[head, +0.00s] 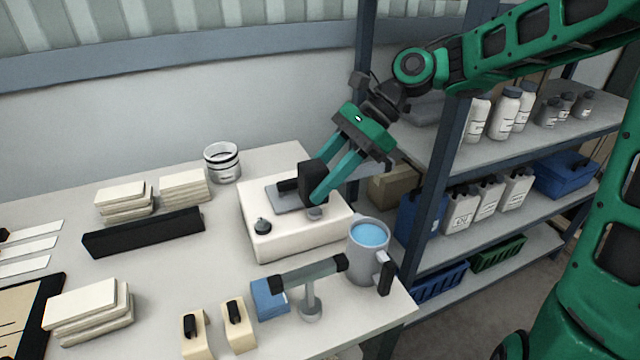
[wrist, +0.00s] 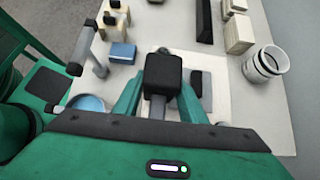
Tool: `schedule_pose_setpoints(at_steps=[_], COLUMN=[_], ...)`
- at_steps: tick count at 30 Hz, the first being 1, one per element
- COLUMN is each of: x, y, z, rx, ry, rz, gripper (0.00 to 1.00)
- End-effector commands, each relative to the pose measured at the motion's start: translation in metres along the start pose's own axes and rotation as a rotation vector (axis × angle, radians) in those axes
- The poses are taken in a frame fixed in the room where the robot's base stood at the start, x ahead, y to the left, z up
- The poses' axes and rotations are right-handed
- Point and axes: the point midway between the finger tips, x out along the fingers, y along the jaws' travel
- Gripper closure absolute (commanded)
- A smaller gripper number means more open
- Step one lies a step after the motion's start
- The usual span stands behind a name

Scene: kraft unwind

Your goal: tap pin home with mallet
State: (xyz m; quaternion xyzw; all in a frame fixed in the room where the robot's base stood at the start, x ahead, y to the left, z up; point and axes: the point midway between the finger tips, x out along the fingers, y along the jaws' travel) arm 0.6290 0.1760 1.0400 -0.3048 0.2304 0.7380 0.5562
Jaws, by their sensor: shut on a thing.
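My gripper (head: 322,190) is shut on a mallet with a black block head (head: 313,176). In the wrist view, the mallet head (wrist: 163,73) is just beyond the fingertips and its grey handle (wrist: 157,106) runs back between the fingers. The mallet is over a cream fixture block (head: 257,240) on the table. A small round grey piece (head: 315,213), possibly the pin, shows under the head on the fixture. I cannot tell whether the mallet touches it.
A grey mug (head: 365,262) with blue contents and a T-shaped stand (head: 309,292) are close in front of the fixture. A white ring-like container (head: 222,163) is behind it. A shelf post (head: 432,190) rises close on the right. Clear tabletop (head: 190,275) lies left.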

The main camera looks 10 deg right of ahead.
Motion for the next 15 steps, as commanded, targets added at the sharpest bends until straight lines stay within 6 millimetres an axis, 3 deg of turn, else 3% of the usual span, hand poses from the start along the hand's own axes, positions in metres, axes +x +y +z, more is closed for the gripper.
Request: schedule_pose_setpoints(at_steps=[11,15], x=[-0.006,0.008], y=[0.000,0.001], z=[0.006,-0.006], rx=[-0.001,0.001], ry=[0.000,-0.003], rz=[0.000,0.004], gripper=[1.00,1.00])
